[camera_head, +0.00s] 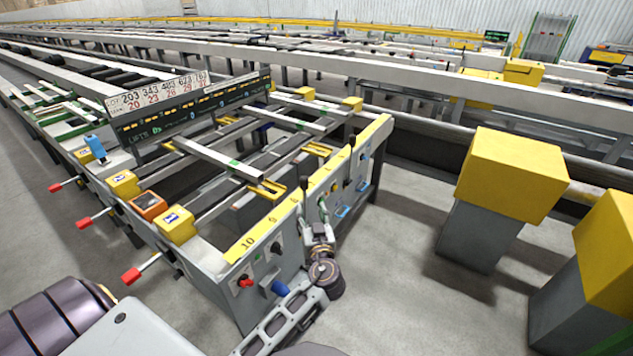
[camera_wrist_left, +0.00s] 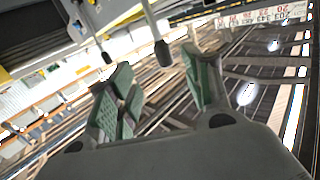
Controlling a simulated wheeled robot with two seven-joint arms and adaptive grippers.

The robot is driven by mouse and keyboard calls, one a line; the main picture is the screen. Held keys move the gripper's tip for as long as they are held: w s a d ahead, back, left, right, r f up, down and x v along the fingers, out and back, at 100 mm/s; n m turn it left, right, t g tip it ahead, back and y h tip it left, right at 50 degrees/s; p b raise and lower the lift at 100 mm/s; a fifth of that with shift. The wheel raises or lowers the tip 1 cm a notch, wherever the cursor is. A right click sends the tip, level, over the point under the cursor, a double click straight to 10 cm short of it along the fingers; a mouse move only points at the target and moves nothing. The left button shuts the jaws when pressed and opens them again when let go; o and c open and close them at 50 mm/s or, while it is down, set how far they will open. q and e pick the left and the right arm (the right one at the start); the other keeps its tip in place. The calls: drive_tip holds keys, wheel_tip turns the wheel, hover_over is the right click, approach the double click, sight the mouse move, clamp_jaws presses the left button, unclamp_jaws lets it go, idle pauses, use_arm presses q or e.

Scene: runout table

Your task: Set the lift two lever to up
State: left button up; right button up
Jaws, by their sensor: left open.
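A lever with a black knob (camera_head: 304,183) stands on the near end panel, just above my left gripper (camera_head: 318,232). A second black-knobbed lever (camera_head: 352,141) stands farther along the same panel. Which one is lift two cannot be read. In the left wrist view a black lever knob (camera_wrist_left: 163,53) on a pale shaft shows between the tips of my left gripper (camera_wrist_left: 160,80). The fingers are apart with green pads, and no grip on the knob shows. Part of another lever (camera_wrist_left: 93,3) is at the top edge. My right gripper is not in view.
The end panel has a red button (camera_head: 246,283) and blue fittings beside my left forearm. Several red-handled levers (camera_head: 131,276) stick out at the left. Yellow-topped posts (camera_head: 513,175) stand at the right. Open floor (camera_head: 400,270) lies between them and the panel.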

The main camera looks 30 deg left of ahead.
sight(305, 183)
use_arm(q)
wheel_tip(305, 183, up, 2)
drive_tip(key=shift+w+r+n+y, duration=0.2)
drive_tip(key=shift+n+y, duration=0.1)
drive_tip(key=shift+n, duration=0.1)
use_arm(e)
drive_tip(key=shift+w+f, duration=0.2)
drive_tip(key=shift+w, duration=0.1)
use_arm(q)
drive_tip(key=shift+w+a, duration=0.1)
drive_tip(key=p+x, duration=0.1)
drive_tip(key=x, duration=1)
drive_tip(key=shift+w+a, duration=0.15)
drive_tip(key=shift+w+a+p, duration=0.3)
drive_tip(key=shift+w+a, duration=0.1)
drive_tip(key=shift+w, duration=0.1)
drive_tip(key=shift+w+a, duration=0.3)
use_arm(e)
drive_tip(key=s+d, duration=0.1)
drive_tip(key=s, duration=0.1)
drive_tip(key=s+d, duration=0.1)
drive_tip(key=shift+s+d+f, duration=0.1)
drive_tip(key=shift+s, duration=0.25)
use_arm(q)
drive_tip(key=shift+c, duration=0.2)
clamp_jaws()
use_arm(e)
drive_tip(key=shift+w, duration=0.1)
